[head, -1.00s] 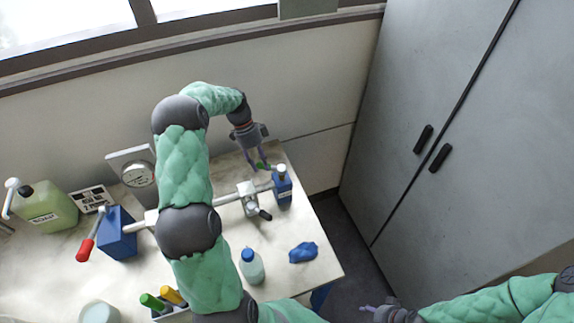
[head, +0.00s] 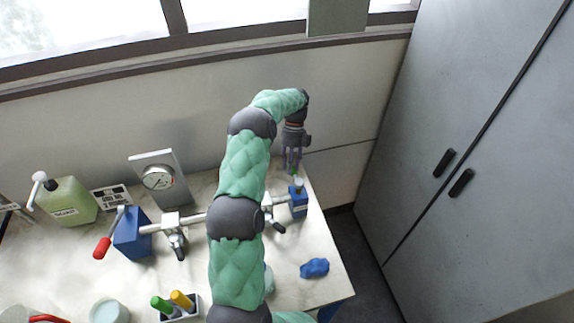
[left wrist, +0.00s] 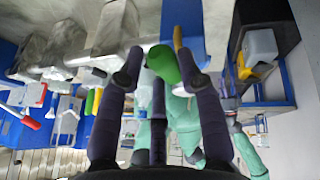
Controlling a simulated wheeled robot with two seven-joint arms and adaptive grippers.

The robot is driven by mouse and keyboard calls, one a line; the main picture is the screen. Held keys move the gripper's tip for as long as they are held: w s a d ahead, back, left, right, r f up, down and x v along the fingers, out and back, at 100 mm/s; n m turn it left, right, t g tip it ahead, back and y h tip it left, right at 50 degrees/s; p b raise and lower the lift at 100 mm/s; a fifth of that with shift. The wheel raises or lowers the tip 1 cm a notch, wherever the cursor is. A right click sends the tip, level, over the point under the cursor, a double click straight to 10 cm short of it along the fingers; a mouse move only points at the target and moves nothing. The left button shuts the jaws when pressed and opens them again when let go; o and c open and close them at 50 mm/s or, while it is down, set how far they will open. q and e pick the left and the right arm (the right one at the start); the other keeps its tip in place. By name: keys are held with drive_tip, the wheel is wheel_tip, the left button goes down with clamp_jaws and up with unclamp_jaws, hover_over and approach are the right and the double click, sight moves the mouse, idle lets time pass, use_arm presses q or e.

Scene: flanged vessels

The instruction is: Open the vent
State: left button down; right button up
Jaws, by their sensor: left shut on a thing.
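My left gripper (head: 293,170) points down at the back right of the bench, behind the blue block (head: 298,206) at the pipe's right end. It is shut on a small green handle, which shows at the fingertips in the head view (head: 296,169). I cannot tell which part is the vent; the fingers hide how the green handle is attached. My right gripper is not in view.
A pipe with metal clamps (head: 174,240) runs to a blue block (head: 132,236) with a red-handled lever (head: 102,248). A gauge (head: 158,178), a green jug (head: 68,202) and a blue cloth (head: 314,268) are on the bench. A grey cabinet (head: 455,120) stands at right.

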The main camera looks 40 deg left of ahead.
use_arm(q)
drive_tip(key=shift+w+d+m, duration=0.2)
drive_tip(key=shift+w+m, duration=0.2)
drive_tip(key=shift+m, duration=0.2)
drive_tip(key=shift+y, duration=0.3)
drive_tip(key=c, duration=0.8)
unclamp_jaws()
drive_tip(key=shift+w, duration=0.1)
drive_tip(key=v, duration=1.2)
drive_tip(key=shift+w, duration=0.15)
drive_tip(key=shift+f, duration=0.1)
